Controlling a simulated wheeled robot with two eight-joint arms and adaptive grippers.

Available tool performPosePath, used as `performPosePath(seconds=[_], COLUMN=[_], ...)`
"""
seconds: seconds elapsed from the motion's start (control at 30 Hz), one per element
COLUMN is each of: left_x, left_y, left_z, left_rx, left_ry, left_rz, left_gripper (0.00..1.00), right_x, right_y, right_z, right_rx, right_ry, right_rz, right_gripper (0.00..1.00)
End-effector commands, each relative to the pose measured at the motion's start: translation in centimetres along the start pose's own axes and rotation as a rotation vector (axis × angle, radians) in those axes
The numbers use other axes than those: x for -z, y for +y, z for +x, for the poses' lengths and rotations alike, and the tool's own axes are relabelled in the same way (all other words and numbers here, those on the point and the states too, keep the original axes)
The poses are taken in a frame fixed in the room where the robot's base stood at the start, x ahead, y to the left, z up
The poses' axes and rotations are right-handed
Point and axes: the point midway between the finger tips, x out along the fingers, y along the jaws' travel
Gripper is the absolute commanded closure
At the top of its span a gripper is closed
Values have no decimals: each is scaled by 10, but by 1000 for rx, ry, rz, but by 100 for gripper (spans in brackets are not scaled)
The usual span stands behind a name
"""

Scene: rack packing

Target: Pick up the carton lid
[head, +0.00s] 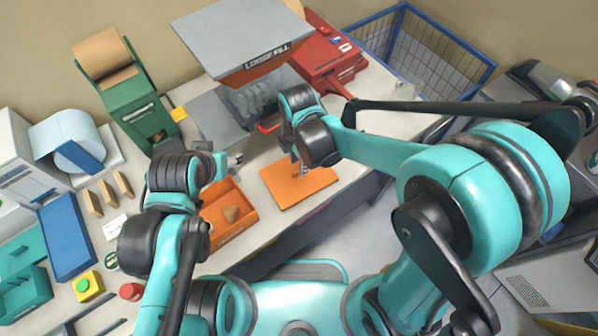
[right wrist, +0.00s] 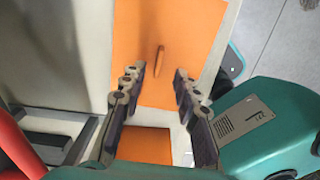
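The carton lid (head: 305,190) is a flat orange panel lying on the bench at the centre, with a small raised grip on top. In the right wrist view, the lid (right wrist: 190,35) lies beyond my fingers. My right gripper (head: 300,169) is above the lid; in its wrist view the fingers (right wrist: 158,78) are spread and empty, with the raised grip between and beyond the tips. The open orange carton (head: 238,234) stands left of the lid with a brown object (head: 231,213) inside. My left gripper (head: 228,163) is near the carton's far side; its fingers are unclear.
A red machine (head: 325,60), green paper dispenser (head: 135,95) and blue wire basket (head: 400,50) are further back. The bench's front edge is close to the lid.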

Motion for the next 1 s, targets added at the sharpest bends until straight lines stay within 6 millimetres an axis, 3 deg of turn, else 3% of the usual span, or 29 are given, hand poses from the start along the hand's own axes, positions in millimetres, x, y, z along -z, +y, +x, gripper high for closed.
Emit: performPosePath(seconds=[0.27,0.57,0.7,1.0], left_x=[-10,-10,-10,-10], left_y=[0,0,0,0], left_z=[15,14,15,15], left_rx=[0,0,0,0], left_ry=[0,0,0,0], left_rz=[0,0,0,0], left_gripper=[46,46,46,46], right_x=[0,0,0,0], right_y=[1,0,0,0], right_z=[42,46,46,46], right_rx=[-2,-3,-3,-3], right_ry=[0,0,0,0], right_rz=[2,2,2,3], right_gripper=[69,69,100,100])
